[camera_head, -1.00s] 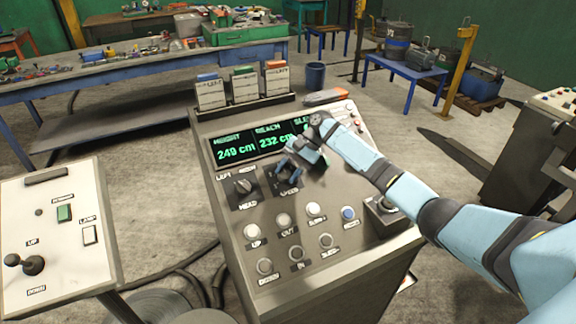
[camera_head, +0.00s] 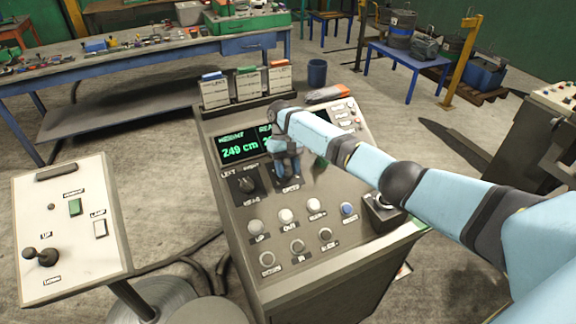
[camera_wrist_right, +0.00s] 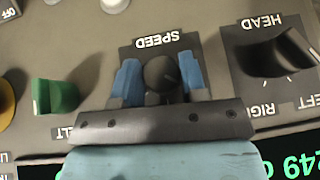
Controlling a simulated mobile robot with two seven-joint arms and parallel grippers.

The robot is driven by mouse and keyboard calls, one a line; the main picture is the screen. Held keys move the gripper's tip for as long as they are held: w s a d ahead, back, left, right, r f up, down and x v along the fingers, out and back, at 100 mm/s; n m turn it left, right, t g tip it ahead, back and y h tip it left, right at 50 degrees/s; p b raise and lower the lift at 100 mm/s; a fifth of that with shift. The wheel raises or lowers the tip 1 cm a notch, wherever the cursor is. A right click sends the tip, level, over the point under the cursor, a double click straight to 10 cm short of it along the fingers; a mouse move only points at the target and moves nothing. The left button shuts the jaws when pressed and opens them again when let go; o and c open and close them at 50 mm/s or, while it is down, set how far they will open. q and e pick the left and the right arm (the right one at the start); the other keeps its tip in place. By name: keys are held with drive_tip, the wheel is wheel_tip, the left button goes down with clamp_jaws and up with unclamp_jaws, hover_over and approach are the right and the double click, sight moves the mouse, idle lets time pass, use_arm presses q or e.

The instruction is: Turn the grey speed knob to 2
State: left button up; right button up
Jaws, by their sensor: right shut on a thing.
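The grey speed knob (camera_wrist_right: 160,73) is round and dark, on a dark plate marked SPEED in the right wrist view, where the picture is upside down. My right gripper (camera_wrist_right: 161,80) is shut on it, with one blue finger on each side. In the head view my right gripper (camera_head: 287,168) comes down over the SPEED plate on the console (camera_head: 235,205) and hides the knob. The knob's pointer and the scale numbers cannot be read. My left gripper is not in view.
The black HEAD knob (camera_head: 246,184) sits left of the gripper, and a green switch (camera_wrist_right: 56,96) is on its other side. Push buttons (camera_head: 286,215) lie in front. A joystick (camera_head: 383,205) is at the console's right. A side panel (camera_head: 75,230) stands at left.

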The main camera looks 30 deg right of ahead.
drive_tip(key=shift+a+f+n+h, duration=0.1)
drive_tip(key=shift+n+h, duration=0.3)
drive_tip(key=shift+h, duration=0.1)
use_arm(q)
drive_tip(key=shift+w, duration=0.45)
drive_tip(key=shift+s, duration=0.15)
use_arm(e)
drive_tip(key=o, duration=0.9)
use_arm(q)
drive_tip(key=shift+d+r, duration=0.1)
use_arm(e)
drive_tip(key=shift+o, duration=0.2)
drive_tip(key=v, duration=1.3)
drive_tip(key=shift+w+a+r, duration=0.15)
drive_tip(key=shift+w+r, duration=0.05)
drive_tip(key=shift+r, duration=0.15)
